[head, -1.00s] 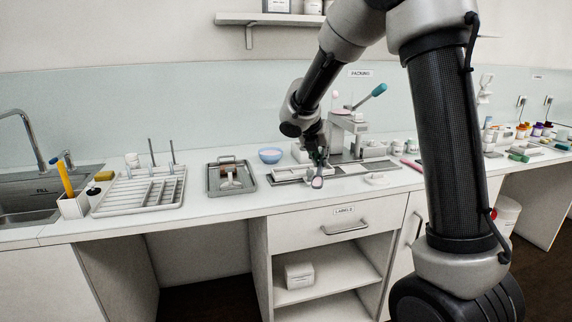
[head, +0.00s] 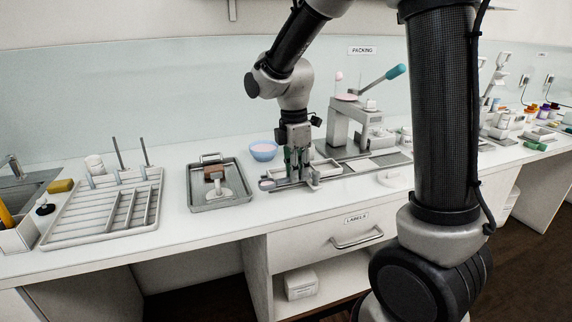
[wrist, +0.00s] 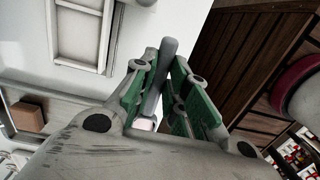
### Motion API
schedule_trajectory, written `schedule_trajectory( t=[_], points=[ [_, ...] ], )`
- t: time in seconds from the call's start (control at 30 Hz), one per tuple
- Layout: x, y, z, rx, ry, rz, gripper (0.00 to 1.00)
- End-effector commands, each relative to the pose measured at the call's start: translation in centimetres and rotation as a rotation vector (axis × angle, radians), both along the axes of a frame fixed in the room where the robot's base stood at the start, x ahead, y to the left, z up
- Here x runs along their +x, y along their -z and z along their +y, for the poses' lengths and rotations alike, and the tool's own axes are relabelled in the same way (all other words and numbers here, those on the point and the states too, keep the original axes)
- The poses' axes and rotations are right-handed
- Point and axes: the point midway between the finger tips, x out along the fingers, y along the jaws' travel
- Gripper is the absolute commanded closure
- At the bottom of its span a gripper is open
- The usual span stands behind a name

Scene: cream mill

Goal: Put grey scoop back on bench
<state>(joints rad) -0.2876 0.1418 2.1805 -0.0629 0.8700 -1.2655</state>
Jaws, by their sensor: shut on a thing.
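My gripper (head: 298,174) is low over the front part of the white bench (head: 237,218), fingers pointing down. It is shut on the grey scoop (head: 267,184), whose rounded end sticks out to the left of the fingers. In the wrist view, the scoop's grey handle (wrist: 167,55) is clamped between the green finger pads. The fingers hide part of the scoop. I cannot tell whether the scoop touches the bench or the things below it.
A metal tray (head: 242,192) with a brown-and-white tool stands left of my gripper. A blue bowl (head: 263,154) is behind, and a press with a teal-handled lever (head: 370,86) stands at back right. A white drying rack (head: 62,231) is farther left. Bare bench lies in front of the tray.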

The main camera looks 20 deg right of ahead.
Motion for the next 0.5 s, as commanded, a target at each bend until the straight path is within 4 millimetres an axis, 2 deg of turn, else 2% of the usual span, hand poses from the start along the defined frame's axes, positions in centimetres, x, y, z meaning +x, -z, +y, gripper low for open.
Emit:
schedule_trajectory(
  t=[0.17,0.5],
  points=[
    [-0.9,0.3,1.4,0.020,0.025,-0.003,1.00],
    [-0.9,3.4,1.5,0.021,0.027,-0.002,1.00]
  ],
)
